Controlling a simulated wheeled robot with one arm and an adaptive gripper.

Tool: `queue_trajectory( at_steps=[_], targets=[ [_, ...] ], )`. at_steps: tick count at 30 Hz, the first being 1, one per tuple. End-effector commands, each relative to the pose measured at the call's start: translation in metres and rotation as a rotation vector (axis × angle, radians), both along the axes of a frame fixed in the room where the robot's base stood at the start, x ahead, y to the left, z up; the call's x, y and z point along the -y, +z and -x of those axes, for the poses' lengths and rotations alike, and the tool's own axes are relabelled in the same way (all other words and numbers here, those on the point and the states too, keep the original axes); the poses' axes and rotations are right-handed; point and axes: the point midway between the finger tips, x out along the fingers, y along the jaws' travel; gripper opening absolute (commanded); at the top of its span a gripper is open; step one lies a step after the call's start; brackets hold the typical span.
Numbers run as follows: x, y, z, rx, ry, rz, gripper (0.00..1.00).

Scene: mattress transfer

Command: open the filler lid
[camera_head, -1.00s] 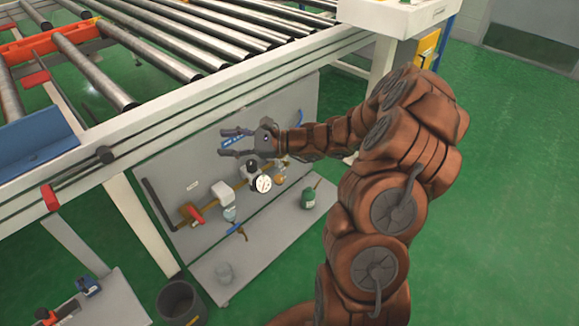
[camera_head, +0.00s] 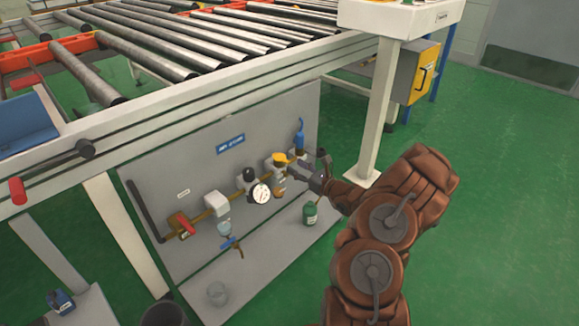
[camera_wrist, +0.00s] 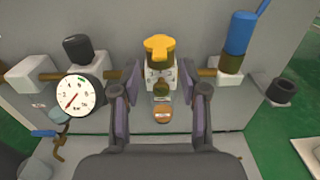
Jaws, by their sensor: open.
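The filler lid, a yellow winged cap (camera_head: 282,159), sits on top of a small unit in the pipe line on the grey panel. In the wrist view the yellow cap (camera_wrist: 158,47) is straight ahead, upper middle. Below it the unit has a dark band and an amber bowl (camera_wrist: 162,113). My gripper (camera_head: 299,170) is just right of the unit in the head view. In the wrist view my gripper (camera_wrist: 159,75) is open, with one finger on each side of the unit, below the cap. Whether the fingers touch it I cannot tell.
A round gauge (camera_head: 261,194) with a black knob (camera_wrist: 77,48) is left of the unit. A blue-topped fitting (camera_head: 300,135) is right of it. A green bottle (camera_head: 310,213) stands on the shelf below. The roller conveyor (camera_head: 200,40) is above, and a white post (camera_head: 383,110) stands to the right.

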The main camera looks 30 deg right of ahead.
Motion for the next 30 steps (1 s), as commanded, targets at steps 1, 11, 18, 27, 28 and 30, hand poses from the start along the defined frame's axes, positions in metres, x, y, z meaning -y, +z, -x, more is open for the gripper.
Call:
queue_trajectory(
  at_steps=[1, 11, 18, 27, 28, 30],
  targets=[
    [-0.003, -0.003, -0.008, 0.000, 0.004, 0.002, 0.44],
    [-0.010, 0.000, -0.039, 0.002, 0.002, 0.003, 0.44],
    [-0.010, 0.001, -0.041, 0.001, 0.001, 0.002, 0.44],
    [-0.010, 0.001, -0.040, 0.001, 0.001, 0.002, 0.20],
    [-0.010, 0.001, -0.040, 0.001, 0.001, 0.002, 0.17],
    [-0.010, 0.001, -0.040, 0.001, 0.001, 0.002, 0.09]
  ],
)
